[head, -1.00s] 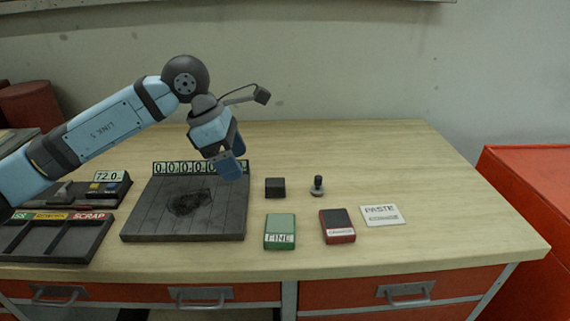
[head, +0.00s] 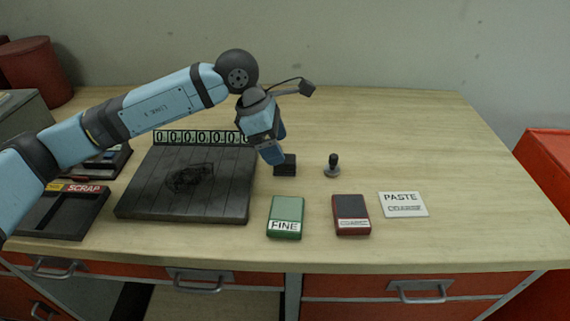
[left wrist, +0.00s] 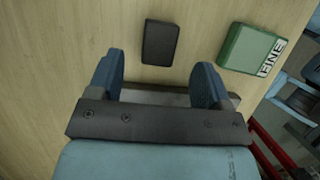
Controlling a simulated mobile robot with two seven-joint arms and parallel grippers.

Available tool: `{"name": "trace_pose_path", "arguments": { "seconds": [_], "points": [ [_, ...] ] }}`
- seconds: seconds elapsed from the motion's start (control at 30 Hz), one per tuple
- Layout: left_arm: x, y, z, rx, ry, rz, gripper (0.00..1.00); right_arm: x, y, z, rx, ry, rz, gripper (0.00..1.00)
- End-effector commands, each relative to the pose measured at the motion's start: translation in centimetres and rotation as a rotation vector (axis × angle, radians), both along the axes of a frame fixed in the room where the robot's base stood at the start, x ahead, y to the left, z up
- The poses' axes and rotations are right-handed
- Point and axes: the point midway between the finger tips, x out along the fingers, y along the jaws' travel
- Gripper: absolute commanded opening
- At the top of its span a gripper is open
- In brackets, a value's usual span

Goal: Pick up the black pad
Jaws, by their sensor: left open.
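The black pad (head: 287,166) is a small dark block on the wooden table, right of the dark grooved plate. In the left wrist view the black pad (left wrist: 160,43) lies flat, beyond the fingertips and between their lines, with nothing touching it. My left gripper (head: 272,158) hangs above and just left of the pad in the head view, partly covering it. In the left wrist view its two blue fingers (left wrist: 158,72) are apart with nothing between them. My right gripper is not in view.
A green FINE block (head: 285,217), a red block (head: 351,215), a PASTE card (head: 404,204) and a small dark knob (head: 332,166) stand nearby. The grooved plate (head: 215,200) with a number strip lies left. The table's back right is clear.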

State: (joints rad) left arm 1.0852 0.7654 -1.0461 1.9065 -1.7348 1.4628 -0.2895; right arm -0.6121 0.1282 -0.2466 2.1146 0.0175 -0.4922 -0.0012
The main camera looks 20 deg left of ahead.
Motion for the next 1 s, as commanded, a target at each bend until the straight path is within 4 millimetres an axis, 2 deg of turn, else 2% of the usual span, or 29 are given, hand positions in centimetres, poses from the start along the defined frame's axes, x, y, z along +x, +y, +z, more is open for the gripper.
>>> {"name": "trace_pose_path", "arguments": {
  "seconds": [0.4,0.6,0.63,0.8,0.87,1.0],
  "points": [
    [0.5,-1.9,-4.5,0.000,0.001,0.001,0.72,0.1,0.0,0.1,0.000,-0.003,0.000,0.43],
    [0.6,-2.0,-4.7,0.000,0.000,0.001,0.72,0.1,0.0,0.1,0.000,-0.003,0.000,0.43],
    [0.6,-2.0,-4.7,0.000,0.000,0.001,0.70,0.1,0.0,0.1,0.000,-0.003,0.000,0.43],
    [0.5,-1.9,-4.7,0.000,0.000,0.000,0.31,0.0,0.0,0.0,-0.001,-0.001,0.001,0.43],
    [0.6,-2.0,-4.7,0.000,0.000,0.000,0.18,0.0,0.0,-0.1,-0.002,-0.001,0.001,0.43],
    [0.5,-2.0,-4.7,0.000,0.000,0.000,0.18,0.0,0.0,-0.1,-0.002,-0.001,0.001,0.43]
  ]
}}
